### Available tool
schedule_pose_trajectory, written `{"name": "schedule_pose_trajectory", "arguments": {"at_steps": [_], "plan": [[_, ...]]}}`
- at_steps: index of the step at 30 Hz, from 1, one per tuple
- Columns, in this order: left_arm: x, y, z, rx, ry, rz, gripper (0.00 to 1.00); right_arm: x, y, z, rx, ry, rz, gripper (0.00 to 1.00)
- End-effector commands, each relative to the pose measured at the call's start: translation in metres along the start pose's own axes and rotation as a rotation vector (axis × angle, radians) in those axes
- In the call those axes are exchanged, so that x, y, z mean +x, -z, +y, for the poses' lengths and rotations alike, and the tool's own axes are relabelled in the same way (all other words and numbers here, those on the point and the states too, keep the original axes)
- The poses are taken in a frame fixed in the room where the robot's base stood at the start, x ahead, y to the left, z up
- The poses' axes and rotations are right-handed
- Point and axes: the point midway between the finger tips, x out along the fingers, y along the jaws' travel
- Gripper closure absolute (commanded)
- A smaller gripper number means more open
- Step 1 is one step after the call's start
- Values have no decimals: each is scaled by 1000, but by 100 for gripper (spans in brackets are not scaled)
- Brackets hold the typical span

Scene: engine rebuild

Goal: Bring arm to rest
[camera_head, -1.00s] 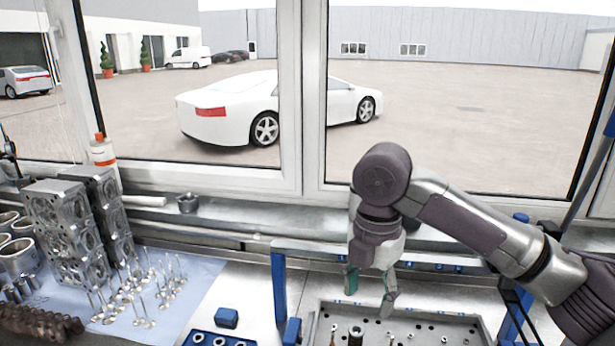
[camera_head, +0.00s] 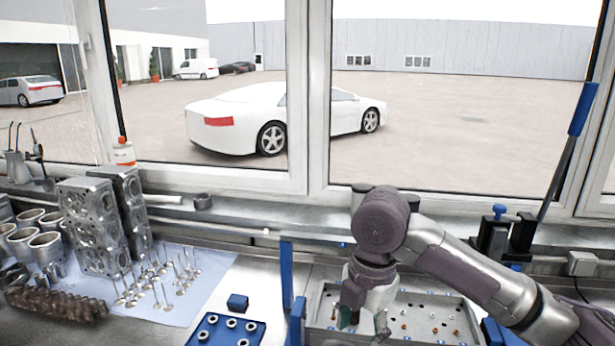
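My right arm comes in from the right, and its gripper (camera_head: 364,322) hangs pointing down over the left part of a grey metal tray (camera_head: 312,300). Its two fingers, with green pads, are apart and nothing shows between them. The lower fingertips are close to the bottom edge of the view, so I cannot tell whether they touch the tray. My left gripper is not in view.
Cylinder heads (camera_head: 92,222) stand at the left, with several valves (camera_head: 160,280) on a blue cloth. A blue tray (camera_head: 200,340) and a blue block (camera_head: 237,303) lie left of a blue post (camera_head: 287,275). A window (camera_head: 450,180) bounds the back.

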Motion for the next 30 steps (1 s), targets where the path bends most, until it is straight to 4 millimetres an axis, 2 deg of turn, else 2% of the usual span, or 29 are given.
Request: {"name": "schedule_pose_trajectory", "arguments": {"at_steps": [5, 11, 17, 20, 23, 27, 30], "plan": [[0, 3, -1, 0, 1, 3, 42, 36, 20, 0, 66, -39, 45, 40], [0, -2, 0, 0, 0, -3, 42, 84, 49, -4, 223, -111, 127, 40], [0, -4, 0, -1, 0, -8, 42, 141, 83, -23, 572, -212, 265, 40], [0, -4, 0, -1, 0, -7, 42, 165, 90, -42, 803, -250, 322, 40], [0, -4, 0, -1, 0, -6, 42, 186, 90, -68, 1057, -277, 354, 40], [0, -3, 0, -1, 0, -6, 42, 211, 81, -115, 1392, -299, 343, 40], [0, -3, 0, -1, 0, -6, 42, 223, 74, -146, 1568, -309, 310, 40]]}}
